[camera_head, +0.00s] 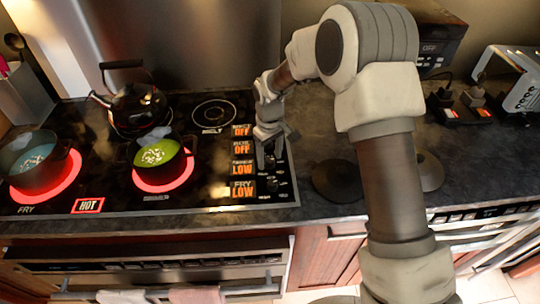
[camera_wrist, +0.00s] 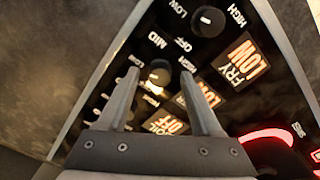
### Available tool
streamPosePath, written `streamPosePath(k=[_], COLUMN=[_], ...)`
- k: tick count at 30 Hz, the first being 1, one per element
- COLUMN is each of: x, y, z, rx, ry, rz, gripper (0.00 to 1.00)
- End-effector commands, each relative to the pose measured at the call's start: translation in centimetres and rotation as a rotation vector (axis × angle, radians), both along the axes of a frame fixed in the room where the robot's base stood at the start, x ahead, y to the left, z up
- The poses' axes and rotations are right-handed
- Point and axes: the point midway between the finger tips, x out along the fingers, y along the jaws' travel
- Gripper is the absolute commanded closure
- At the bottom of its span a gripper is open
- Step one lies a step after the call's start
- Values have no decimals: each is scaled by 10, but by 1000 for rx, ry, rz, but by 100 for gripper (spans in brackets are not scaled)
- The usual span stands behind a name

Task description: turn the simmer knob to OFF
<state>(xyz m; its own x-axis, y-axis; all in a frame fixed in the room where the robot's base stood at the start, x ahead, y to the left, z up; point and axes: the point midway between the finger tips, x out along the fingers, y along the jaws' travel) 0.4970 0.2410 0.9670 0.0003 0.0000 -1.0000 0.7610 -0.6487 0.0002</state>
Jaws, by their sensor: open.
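The control strip (camera_wrist: 84,122) on the cooktop has a column of knobs with glowing labels. The simmer knob (camera_wrist: 158,73), second from the near end, shows between my fingertips in the wrist view. Its label (camera_head: 242,168) reads LOW. My gripper (camera_wrist: 159,74) is open, pointing down, with one finger on each side of this knob; I cannot tell whether it touches it. In the head view my gripper (camera_head: 265,158) covers part of the knobs. The fry knob (camera_wrist: 208,22) stands beside it, and its label (camera_wrist: 240,63) reads LOW.
The two upper labels (camera_head: 242,131) read OFF. A green pot (camera_head: 160,155) and a dark pot (camera_head: 36,162) with blue contents sit on glowing red burners. A black kettle (camera_head: 135,108) stands behind. A HOT sign (camera_head: 88,206) glows.

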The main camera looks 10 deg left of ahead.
Motion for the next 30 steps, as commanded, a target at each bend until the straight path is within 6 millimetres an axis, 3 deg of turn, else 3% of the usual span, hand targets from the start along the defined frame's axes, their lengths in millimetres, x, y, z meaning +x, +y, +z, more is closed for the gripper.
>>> streamPosePath(k=[6,7,15,18,30], x=[0,0,0,0,0], y=[0,0,0,0,0], z=[-1,-1,0,0,0], rx=[0,0,0,0,0], ry=[0,0,0,0,0], rz=[0,0,0,0,41], gripper=[34,37,86,100,100])
